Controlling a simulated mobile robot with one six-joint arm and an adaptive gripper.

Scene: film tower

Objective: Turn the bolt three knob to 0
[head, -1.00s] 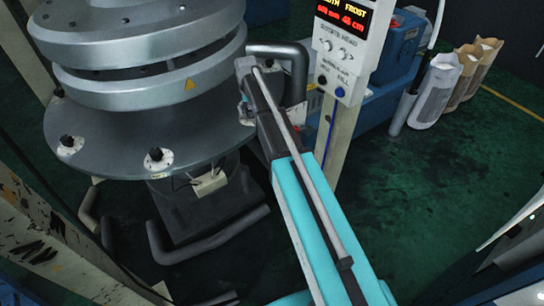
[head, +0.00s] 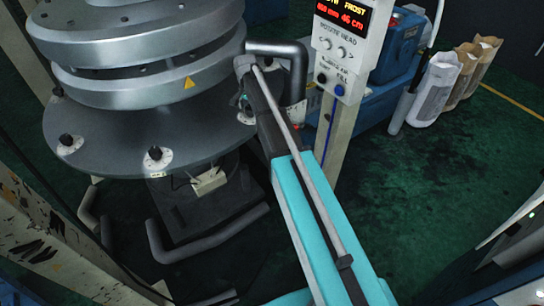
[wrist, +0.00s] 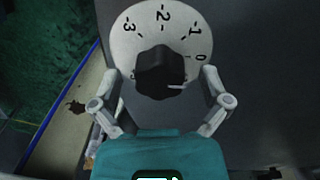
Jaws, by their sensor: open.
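A short white pointer line at the knob's lower right points right, just below the 0 mark. My gripper (wrist: 160,84) is open, one finger on each side of the knob, both apart from it. In the head view, my gripper is at the right rim of the grey round plate (head: 110,130), mostly hidden by my arm. A white dial (head: 247,117) shows partly beside it. Two other knobs (head: 155,153) (head: 67,140) on white dials sit along the front rim.
Stacked grey metal rings (head: 140,85) rise above the plate. A bent grey pipe (head: 298,75) and a control box with a lit display (head: 342,40) stand close to the right of my arm. Paper sacks (head: 440,85) stand at the back right; green floor is open there.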

